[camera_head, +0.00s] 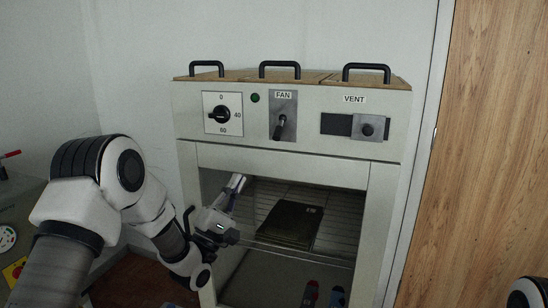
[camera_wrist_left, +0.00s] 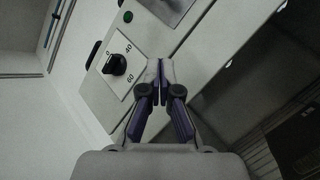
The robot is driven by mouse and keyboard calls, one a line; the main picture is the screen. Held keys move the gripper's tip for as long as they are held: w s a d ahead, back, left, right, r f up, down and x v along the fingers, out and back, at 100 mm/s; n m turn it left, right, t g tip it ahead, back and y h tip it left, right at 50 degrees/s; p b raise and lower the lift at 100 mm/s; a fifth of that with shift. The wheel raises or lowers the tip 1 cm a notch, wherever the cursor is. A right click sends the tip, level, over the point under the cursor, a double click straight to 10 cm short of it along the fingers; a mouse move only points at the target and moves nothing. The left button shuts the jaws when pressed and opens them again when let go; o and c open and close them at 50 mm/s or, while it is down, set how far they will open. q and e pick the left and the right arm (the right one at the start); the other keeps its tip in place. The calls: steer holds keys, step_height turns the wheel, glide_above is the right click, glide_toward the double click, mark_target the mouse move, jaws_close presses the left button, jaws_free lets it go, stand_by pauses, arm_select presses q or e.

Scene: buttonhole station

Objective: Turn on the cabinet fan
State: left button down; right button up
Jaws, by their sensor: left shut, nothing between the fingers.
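The cabinet (camera_head: 290,155) stands ahead with a pale front panel. The fan switch (camera_head: 281,129) sits under the FAN label (camera_head: 283,95), on a grey plate; its black lever points down. A green lamp (camera_head: 255,98) is left of it and also shows in the left wrist view (camera_wrist_left: 128,16). My left gripper (camera_head: 240,182) is shut and empty, in front of the cabinet's opening, below and left of the fan switch and apart from it. In the left wrist view its fingertips (camera_wrist_left: 160,65) point toward the panel. My right gripper is not in view.
A dial (camera_head: 220,114) marked 0, 40, 60 is left of the lamp. A VENT slider (camera_head: 366,129) is at the right. A dark flat item (camera_head: 290,224) lies on the rack inside. A wooden panel (camera_head: 490,150) stands at the far right.

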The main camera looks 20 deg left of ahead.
mark_target(279, 131)
arm_select(q)
steer(key=p+x, duration=0.2)
steer(key=x, duration=0.8)
steer(key=shift+w+d+r+p, duration=0.1)
steer(key=shift+w+p, duration=0.1)
steer(key=shift+p, duration=0.15)
steer(key=shift+s+d+r+p, duration=0.15)
steer(key=shift+s+d+r, duration=0.15)
steer(key=shift+d, duration=0.25)
steer(key=shift+s+d+r+p, duration=0.1)
steer(key=shift+s+d+r, duration=0.15)
steer(key=shift+d, duration=0.25)
steer(key=shift+s+d+r+p, duration=0.15)
steer(key=shift+s+d, duration=0.15)
steer(key=shift+d, duration=0.25)
steer(key=shift+w, duration=0.1)
steer(key=shift+a, duration=0.1)
steer(key=shift+y, duration=0.3)
steer(key=shift+r+p, duration=0.15)
steer(key=shift+p, duration=0.15)
steer(key=shift+s+g+p, duration=0.2)
steer(key=shift+g+p, duration=0.1)
steer(key=shift+g, duration=0.1)
